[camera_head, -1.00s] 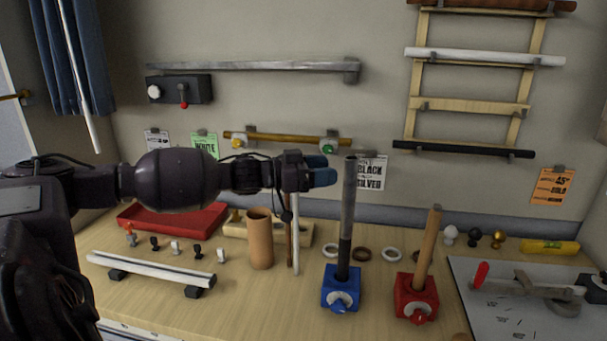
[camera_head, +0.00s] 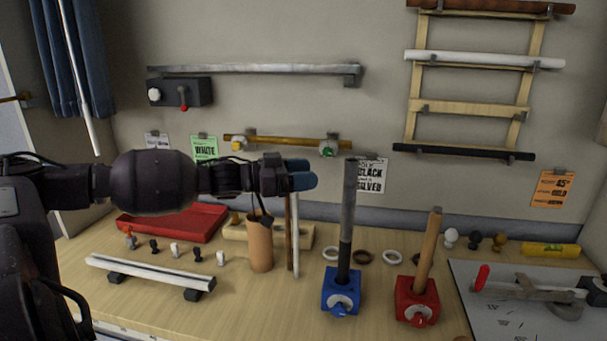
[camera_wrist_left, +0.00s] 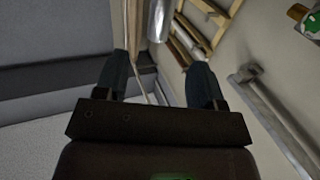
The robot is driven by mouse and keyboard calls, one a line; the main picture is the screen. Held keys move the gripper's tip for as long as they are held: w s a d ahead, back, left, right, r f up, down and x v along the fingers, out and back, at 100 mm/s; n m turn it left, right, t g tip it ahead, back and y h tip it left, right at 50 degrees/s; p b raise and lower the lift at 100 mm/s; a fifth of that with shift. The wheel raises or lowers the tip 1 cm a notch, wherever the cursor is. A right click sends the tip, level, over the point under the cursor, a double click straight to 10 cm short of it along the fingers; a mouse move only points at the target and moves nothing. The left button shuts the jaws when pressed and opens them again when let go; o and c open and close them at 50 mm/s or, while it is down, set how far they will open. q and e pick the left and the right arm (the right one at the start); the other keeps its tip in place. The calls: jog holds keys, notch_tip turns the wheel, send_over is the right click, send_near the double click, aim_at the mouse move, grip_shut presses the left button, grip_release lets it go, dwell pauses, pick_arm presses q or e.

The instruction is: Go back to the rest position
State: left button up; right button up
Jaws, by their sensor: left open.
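My left gripper (camera_head: 300,176) is raised in front of the wall, its blue fingertips pointing right. In the left wrist view its two dark fingers (camera_wrist_left: 160,82) stand apart with nothing between them. The gripper is left of the upright grey-and-black rod (camera_head: 349,200) in the blue holder (camera_head: 341,291), with a gap between. It hangs above the brown cylinder (camera_head: 260,245) and the thin upright sticks (camera_head: 295,235), partly covering their tops. My right gripper is not in view.
A red holder (camera_head: 417,300) carries a tilted wooden rod (camera_head: 429,250). A white rail (camera_head: 150,274) on black feet lies front left, with a red tray (camera_head: 172,222) behind. Rods hang on a wooden wall rack (camera_head: 470,105). A grey board (camera_head: 510,310) with a red-handled tool lies right.

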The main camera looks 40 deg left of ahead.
pick_arm(q)
jog(key=shift+f, duration=0.1)
jog(key=s+d+f+n+g+y, duration=0.1)
jog(key=s+d+f+n+y, duration=0.2)
jog(key=f, duration=0.8)
jog(key=s+d+f+n+y, duration=0.2)
jog(key=s+d+f+y, duration=0.25)
jog(key=f, duration=0.65)
jog(key=s+d+f+n+g+y, duration=0.1)
jog(key=s+d+f+g, duration=0.2)
jog(key=s, duration=0.4)
jog(key=s+d+f+g+y, duration=0.2)
jog(key=s+d+g, duration=0.15)
jog(key=s, duration=0.35)
jog(key=s+d+f+n+g+y, duration=0.1)
jog(key=s+d+f+g, duration=0.2)
jog(key=s, duration=0.4)
jog(key=w+f+t, duration=0.7)
jog(key=f, duration=0.4)
jog(key=shift+w+a+m+h, duration=0.2)
jog(key=shift+w+m+h, duration=0.1)
jog(key=shift+m+h, duration=0.1)
jog(key=shift+t, duration=0.25)
